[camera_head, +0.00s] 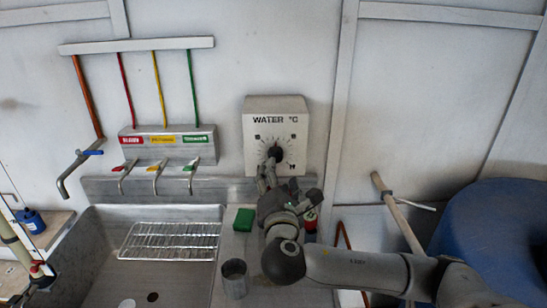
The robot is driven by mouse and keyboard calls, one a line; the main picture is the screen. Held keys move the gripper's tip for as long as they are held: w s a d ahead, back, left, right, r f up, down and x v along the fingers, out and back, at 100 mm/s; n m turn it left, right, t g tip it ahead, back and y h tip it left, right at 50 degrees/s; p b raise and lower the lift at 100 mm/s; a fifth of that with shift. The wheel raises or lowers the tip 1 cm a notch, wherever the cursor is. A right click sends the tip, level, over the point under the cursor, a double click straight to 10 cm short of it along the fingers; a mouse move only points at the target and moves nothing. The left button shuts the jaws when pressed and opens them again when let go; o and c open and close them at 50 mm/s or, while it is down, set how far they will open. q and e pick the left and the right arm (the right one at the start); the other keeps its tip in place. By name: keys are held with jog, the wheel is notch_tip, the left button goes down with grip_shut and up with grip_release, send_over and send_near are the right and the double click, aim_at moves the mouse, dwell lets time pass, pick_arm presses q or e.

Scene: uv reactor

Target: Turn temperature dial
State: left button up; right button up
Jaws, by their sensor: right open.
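The temperature dial is a round black knob (277,153) on a pale wall box (255,133) labelled "WATER °C", with scale marks around it. My right gripper (270,170) comes from below, with its fingers pointing up at the knob's lower left. The fingers overlap part of the knob in this view; I cannot tell whether they touch it. The gripper is open. My left gripper is not in view.
A steel sink (100,272) with a wire rack (170,242) lies left. A green sponge (244,220) and a metal cup (234,279) are near my arm. Colored taps (157,172) are on the wall. A blue barrel (490,235) stands right.

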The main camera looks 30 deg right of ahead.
aim_at(277, 158)
jog(key=p+x, duration=0.2)
jog(key=x, duration=0.7)
jog(key=shift+w, duration=0.1)
jog(key=c, duration=1)
jog(key=shift+f+m+b, duration=0.15)
jog(key=shift+m+b, duration=0.45)
jog(key=shift+m, duration=0.2)
jog(key=shift+c, duration=0.2)
jog(key=o, duration=1)
jog(key=shift+o, duration=0.2)
